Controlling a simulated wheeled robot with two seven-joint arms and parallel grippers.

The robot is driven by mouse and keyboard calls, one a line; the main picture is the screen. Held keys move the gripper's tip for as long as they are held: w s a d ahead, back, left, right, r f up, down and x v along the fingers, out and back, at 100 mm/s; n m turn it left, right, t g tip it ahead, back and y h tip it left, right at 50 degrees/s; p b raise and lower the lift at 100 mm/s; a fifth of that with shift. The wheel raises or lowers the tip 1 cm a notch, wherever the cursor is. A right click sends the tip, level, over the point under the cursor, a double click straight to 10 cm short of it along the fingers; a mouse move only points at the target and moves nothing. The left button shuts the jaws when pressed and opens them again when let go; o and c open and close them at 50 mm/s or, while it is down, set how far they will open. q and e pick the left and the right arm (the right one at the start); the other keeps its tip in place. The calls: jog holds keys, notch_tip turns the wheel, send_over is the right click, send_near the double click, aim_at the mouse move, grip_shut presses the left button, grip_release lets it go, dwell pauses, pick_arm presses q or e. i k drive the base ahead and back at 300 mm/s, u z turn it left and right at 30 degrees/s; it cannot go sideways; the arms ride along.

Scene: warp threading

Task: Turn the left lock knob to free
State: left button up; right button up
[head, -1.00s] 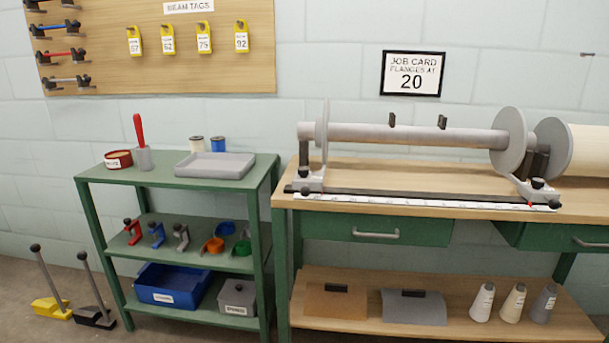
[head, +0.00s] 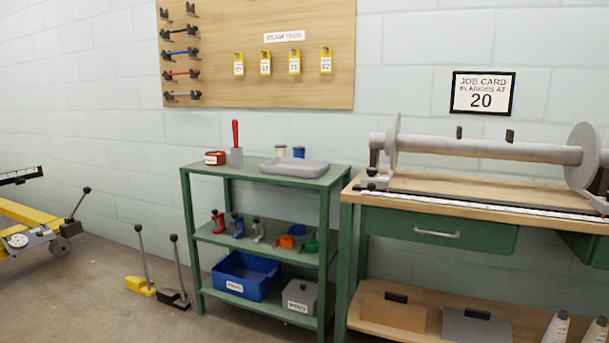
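The left lock knob (head: 372,172) is a small dark knob on the grey left stand (head: 375,183), at the left end of the wooden bench top. It is small in the view, and I cannot tell which way it is turned. The grey beam (head: 480,148) lies above, with the left flange disc (head: 394,145) near its left end and the right flange disc (head: 583,155) near the right edge of the view. The right lock knob cannot be made out. Neither of my grippers is in view.
A green shelf unit (head: 187,215) stands left of the bench, with a grey tray (head: 294,167) and a red tin (head: 215,158) on top. Two floor levers (head: 143,260) stand left of it. A yellow machine (head: 30,222) is at far left. Open floor lies in front.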

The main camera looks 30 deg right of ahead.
aim_at(371, 173)
jog(key=u, duration=0.15)
jog(key=i, duration=1)
jog(key=z, duration=1.1)
jog(key=i, duration=1.3)
jog(key=z, duration=0.9)
